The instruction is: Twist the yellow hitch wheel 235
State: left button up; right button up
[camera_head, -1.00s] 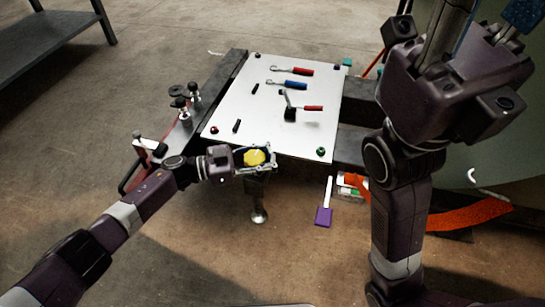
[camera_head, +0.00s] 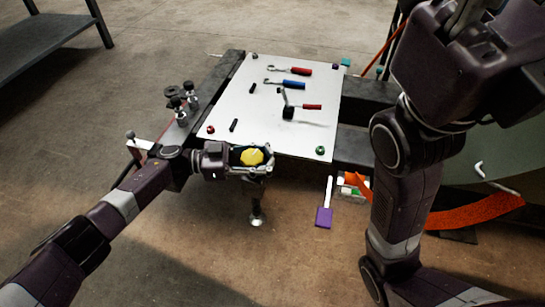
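The yellow hitch wheel (camera_head: 252,157) is at the near edge of the white board, above a metal post with a round foot. My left gripper (camera_head: 254,158) reaches it from the left, with its fingers around the wheel on the far and near sides. The yellow top shows between the fingers. Whether the fingers press on the wheel is too small to tell. My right arm rises at the right, and its gripper's fingertips lie beyond the top edge of the picture.
The white board (camera_head: 265,108) carries a red-handled tool (camera_head: 299,71), a blue-handled tool (camera_head: 292,84) and a black-headed tool with a red handle (camera_head: 290,110). A purple scraper (camera_head: 324,216) and an orange strap (camera_head: 470,212) lie at the right. A dark table (camera_head: 40,42) stands far left.

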pick_arm(q)
jog(key=o, duration=0.4)
jog(key=shift+d+r, duration=0.1)
notch_tip(320, 180, up, 10)
jog(key=shift+f, duration=0.1)
jog(key=shift+o, duration=0.4)
